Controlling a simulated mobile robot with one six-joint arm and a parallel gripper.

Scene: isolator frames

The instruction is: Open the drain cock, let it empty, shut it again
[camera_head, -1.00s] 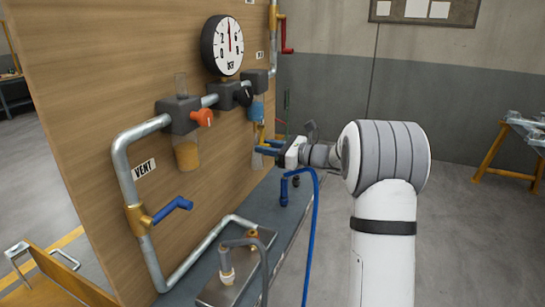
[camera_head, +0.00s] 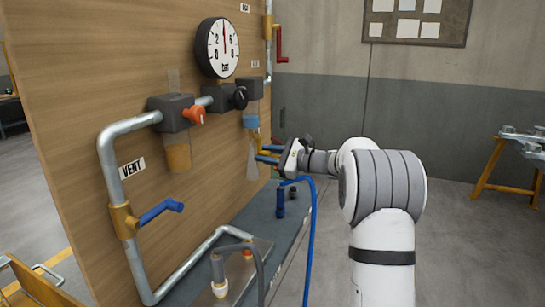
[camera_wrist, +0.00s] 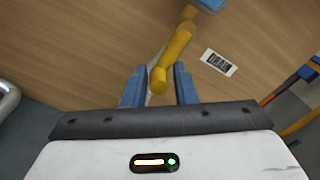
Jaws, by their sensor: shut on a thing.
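The drain cock's yellow lever (camera_wrist: 172,55) runs down between my blue fingers in the wrist view, under a blue part at the top edge. My gripper (camera_wrist: 160,72) is shut on the lever near its free end. A white label, seemingly reading DRAIN (camera_wrist: 219,63), is on the wooden panel beside it. In the head view my gripper (camera_head: 267,154) is at the panel, below the blue-topped unit (camera_head: 251,121) with a clear bowl (camera_head: 252,157). The cock is mostly hidden there. I cannot tell whether anything is draining.
A round gauge (camera_head: 217,48) hangs on the panel, its needle pointing up. Left are an orange knob (camera_head: 194,115) over an amber-filled bowl (camera_head: 178,157), and a blue-handled vent valve (camera_head: 160,211). A blue hose (camera_head: 311,240) hangs in front of the bench.

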